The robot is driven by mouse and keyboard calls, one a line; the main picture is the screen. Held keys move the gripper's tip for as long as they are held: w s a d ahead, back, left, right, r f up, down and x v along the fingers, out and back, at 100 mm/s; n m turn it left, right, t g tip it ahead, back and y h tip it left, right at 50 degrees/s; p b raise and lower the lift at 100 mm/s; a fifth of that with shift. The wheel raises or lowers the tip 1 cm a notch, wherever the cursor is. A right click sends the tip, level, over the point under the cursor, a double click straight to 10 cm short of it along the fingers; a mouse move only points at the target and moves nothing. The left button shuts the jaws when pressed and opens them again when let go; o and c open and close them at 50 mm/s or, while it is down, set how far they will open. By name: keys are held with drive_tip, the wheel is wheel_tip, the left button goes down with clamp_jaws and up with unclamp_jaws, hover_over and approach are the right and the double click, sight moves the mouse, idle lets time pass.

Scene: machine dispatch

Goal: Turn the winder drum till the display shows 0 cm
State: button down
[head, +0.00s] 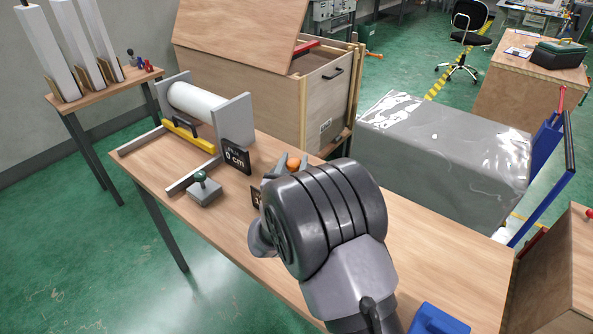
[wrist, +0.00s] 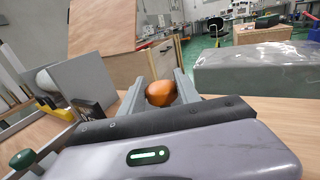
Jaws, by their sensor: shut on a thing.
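The winder (head: 235,112) stands on the wooden table, with a white drum (head: 197,101) between grey side plates. Its black display (head: 237,157) reads 0 cm in the head view. My gripper (head: 288,164) is to the right of the winder, over the table. Its fingers are closed on a rounded orange knob (head: 294,163), which also shows between the fingers in the wrist view (wrist: 160,93). What the knob is attached to is hidden by my gripper. In the wrist view the winder's side plate (wrist: 88,80) is at the left.
A green-knobbed lever box (head: 204,191) sits in front of the winder. A yellow bar (head: 190,136) lies below the drum. A wooden chest (head: 265,95) stands behind the table, a grey covered block (head: 440,150) to the right. A blue object (head: 438,320) is at the table's near edge.

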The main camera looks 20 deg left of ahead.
drive_tip(key=shift+f, duration=0.1)
idle(0.3)
drive_tip(key=c, duration=0.9)
unclamp_jaws()
drive_tip(key=s+p, duration=0.1)
drive_tip(key=s, duration=0.4)
drive_tip(key=s+d+p, duration=0.1)
drive_tip(key=s, duration=0.5)
drive_tip(key=s+d+p, duration=0.1)
drive_tip(key=s, duration=0.5)
drive_tip(key=shift+s+d, duration=0.1)
drive_tip(key=shift+s, duration=0.05)
